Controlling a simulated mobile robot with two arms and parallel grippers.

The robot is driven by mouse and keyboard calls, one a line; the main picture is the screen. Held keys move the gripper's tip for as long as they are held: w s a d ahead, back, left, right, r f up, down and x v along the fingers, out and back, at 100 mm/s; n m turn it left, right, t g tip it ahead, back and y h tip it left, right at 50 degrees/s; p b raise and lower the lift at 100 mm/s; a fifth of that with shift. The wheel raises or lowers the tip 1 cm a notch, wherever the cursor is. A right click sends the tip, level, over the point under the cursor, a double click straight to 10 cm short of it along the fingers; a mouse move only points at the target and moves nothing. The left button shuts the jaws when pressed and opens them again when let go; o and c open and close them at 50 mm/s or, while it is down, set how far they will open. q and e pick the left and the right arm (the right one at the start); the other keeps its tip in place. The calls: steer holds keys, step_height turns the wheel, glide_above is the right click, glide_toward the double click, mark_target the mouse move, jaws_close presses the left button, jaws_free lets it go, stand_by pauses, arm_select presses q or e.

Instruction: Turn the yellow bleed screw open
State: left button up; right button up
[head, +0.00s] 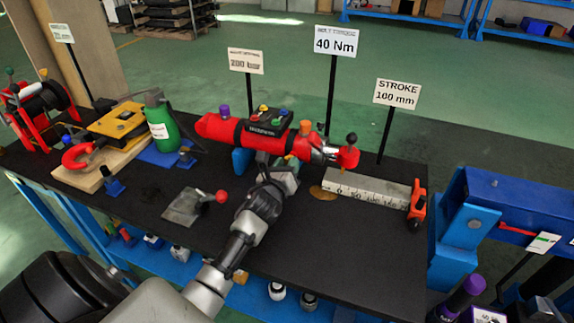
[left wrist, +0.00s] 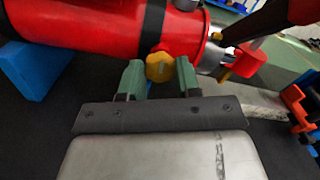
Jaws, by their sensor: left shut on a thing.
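The yellow bleed screw (left wrist: 160,67) sits low on the side of the red cylinder (left wrist: 90,25), near its silver rod end, in the left wrist view. The green fingertips of my left gripper (left wrist: 160,74) stand on either side of the screw's head and are shut on it. In the head view my left gripper (head: 289,165) reaches up to the near side of the red cylinder (head: 221,128), below its right half. The screw is mostly hidden by the gripper there. My right gripper is in neither view.
The cylinder rests on blue supports (head: 241,160) on a black bench top (head: 150,195). A grey ruler block (head: 365,188) and an orange clamp (head: 416,205) lie to the right.

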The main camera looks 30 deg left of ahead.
arm_select(q)
steer(key=shift+n+p, duration=1.35)
steer(key=shift+n, duration=8.85)
steer(key=shift+f, duration=0.1)
steer(key=o, duration=0.9)
steer(key=shift+o, duration=0.2)
steer(key=b+v, duration=0.1)
steer(key=v, duration=1)
steer(key=shift+w+a, duration=0.1)
